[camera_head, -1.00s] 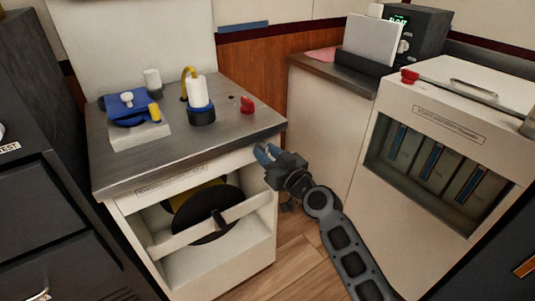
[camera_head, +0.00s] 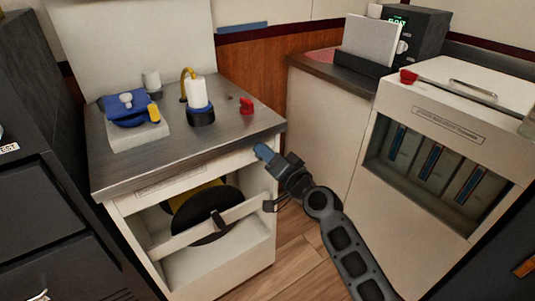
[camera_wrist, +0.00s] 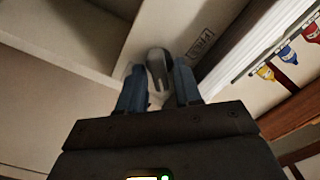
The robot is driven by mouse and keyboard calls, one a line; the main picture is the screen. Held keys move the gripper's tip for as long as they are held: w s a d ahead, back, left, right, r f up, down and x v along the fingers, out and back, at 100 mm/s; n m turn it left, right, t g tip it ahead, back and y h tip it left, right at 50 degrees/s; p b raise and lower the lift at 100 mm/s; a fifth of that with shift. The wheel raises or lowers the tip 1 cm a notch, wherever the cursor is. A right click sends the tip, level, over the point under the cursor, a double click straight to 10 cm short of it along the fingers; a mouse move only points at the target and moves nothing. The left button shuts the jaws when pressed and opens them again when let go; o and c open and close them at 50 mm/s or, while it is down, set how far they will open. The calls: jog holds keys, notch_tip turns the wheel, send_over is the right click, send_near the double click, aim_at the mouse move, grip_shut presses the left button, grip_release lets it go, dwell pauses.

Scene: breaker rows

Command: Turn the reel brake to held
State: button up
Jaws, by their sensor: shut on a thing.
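The reel cabinet (camera_head: 190,160) stands at left in the head view, with a dark reel (camera_head: 205,222) behind a pale bar in its open front. My gripper (camera_head: 264,152) is at the right end of its front, just below the steel top. In the wrist view my gripper (camera_wrist: 159,88) has its two blue fingers on either side of a grey rounded handle (camera_wrist: 157,62), shut on it. The handle appears to be the reel brake. It stands out from a pale panel beside a small printed label (camera_wrist: 200,43), too blurred to read. In the head view the handle is hidden by my fingers.
On the cabinet top are a blue device (camera_head: 128,108), a white cylinder on a dark base (camera_head: 198,95) and a red knob (camera_head: 247,104). A white unit (camera_head: 440,130) with a windowed bay stands at right. Wooden floor (camera_head: 300,240) shows between them.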

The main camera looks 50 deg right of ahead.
jog(key=shift+d+f+m+p, duration=0.1)
jog(key=shift+m+p, duration=0.2)
jog(key=shift+m, duration=1.65)
jog(key=shift+f+m+p, duration=0.1)
jog(key=shift+m+p, duration=0.2)
jog(key=shift+m, duration=1.65)
jog(key=shift+s, duration=0.1)
jog(key=o, duration=0.7)
jog(key=shift+o, duration=0.2)
jog(key=b+v, duration=0.1)
jog(key=v, duration=0.6)
jog(key=shift+s, duration=0.35)
